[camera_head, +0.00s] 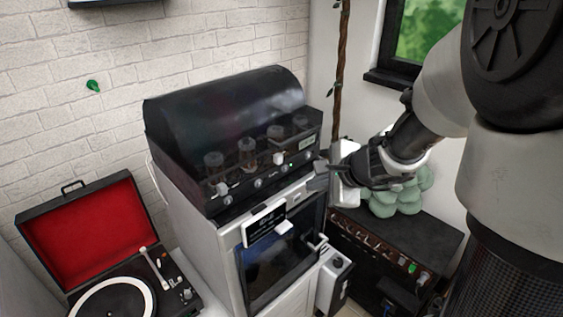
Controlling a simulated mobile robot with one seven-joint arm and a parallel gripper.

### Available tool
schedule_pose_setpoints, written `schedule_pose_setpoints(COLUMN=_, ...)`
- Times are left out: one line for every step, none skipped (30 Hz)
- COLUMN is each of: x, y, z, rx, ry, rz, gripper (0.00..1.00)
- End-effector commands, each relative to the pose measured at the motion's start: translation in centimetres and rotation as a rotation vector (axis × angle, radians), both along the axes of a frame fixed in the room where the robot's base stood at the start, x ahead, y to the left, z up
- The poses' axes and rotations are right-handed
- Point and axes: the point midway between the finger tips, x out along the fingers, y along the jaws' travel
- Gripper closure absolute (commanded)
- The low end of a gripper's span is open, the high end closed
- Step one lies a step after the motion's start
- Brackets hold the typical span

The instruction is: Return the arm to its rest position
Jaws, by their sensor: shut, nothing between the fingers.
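My gripper (322,178) is at the middle right of the head view, at the end of my arm, which reaches in from the right. Its fingers point left, close to the front right corner of a machine (232,135) with a dark curved hood. The fingers are shut with nothing between them. I cannot tell from this one view whether they touch the machine.
A cabinet with a dark glass door (285,268) stands under the machine. An open record player with a red-lined lid (88,240) is at lower left. A black amplifier (385,250) carries a pale green lumpy object (400,197). A window (425,35) is behind my arm.

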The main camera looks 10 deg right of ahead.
Motion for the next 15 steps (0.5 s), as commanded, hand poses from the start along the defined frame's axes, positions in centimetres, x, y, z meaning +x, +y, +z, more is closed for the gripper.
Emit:
schedule_pose_setpoints(x=0.0, y=0.0, z=0.0, rx=-0.001, ry=0.0, rz=0.001, gripper=1.0)
schedule_pose_setpoints(x=0.0, y=0.1, z=0.1, rx=-0.002, ry=-0.001, rz=0.003, gripper=1.0)
schedule_pose_setpoints(x=-0.1, y=0.3, z=0.3, rx=-0.009, ry=-0.006, rz=0.017, gripper=1.0)
schedule_pose_setpoints(x=-0.3, y=0.5, z=0.6, rx=-0.016, ry=-0.011, rz=0.034, gripper=1.0)
schedule_pose_setpoints(x=-0.6, y=0.9, z=1.0, rx=-0.029, ry=-0.019, rz=0.06, gripper=1.0)
schedule_pose_setpoints(x=-1.1, y=1.7, z=1.8, rx=-0.053, ry=-0.034, rz=0.111, gripper=1.0)
schedule_pose_setpoints(x=-1.6, y=2.4, z=2.4, rx=-0.077, ry=-0.047, rz=0.158, gripper=1.0)
schedule_pose_setpoints(x=-2.3, y=3.1, z=3.2, rx=-0.107, ry=-0.063, rz=0.214, gripper=1.0)
schedule_pose_setpoints(x=-3.4, y=4.2, z=4.2, rx=-0.156, ry=-0.084, rz=0.301, gripper=1.0)
schedule_pose_setpoints(x=-4.5, y=5.0, z=5.0, rx=-0.197, ry=-0.1, rz=0.371, gripper=1.0)
schedule_pose_setpoints(x=-5.6, y=5.8, z=5.7, rx=-0.245, ry=-0.116, rz=0.445, gripper=1.0)
schedule_pose_setpoints(x=-7.3, y=6.6, z=6.5, rx=-0.313, ry=-0.135, rz=0.544, gripper=1.0)
schedule_pose_setpoints(x=-8.6, y=7.0, z=7.0, rx=-0.367, ry=-0.146, rz=0.618, gripper=1.0)
schedule_pose_setpoints(x=-9.9, y=7.4, z=7.4, rx=-0.421, ry=-0.155, rz=0.688, gripper=1.0)
schedule_pose_setpoints(x=-11.5, y=7.6, z=7.8, rx=-0.495, ry=-0.163, rz=0.775, gripper=1.0)
